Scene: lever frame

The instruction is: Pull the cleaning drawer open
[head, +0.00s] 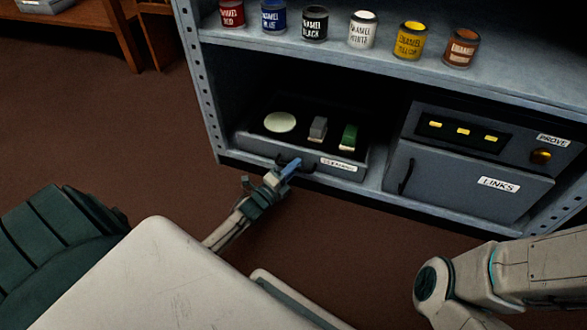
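The cleaning drawer (250,145) is a low grey drawer in the bottom bay of the metal shelf, with a white label on its front. Its top is uncovered, and a pale round pad (280,122), a grey block (318,129) and a green brush-like block (349,137) lie in it. Its front stands close to the shelf's front edge. My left gripper (290,168) is at the dark handle on the drawer front and overlaps it in the picture. I cannot tell whether its fingers are closed around the handle. My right arm shows at lower right, but its gripper is out of view.
Several paint cans line the shelf board (385,60) above. The brown floor (100,130) at left is clear; wooden furniture stands at upper left.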

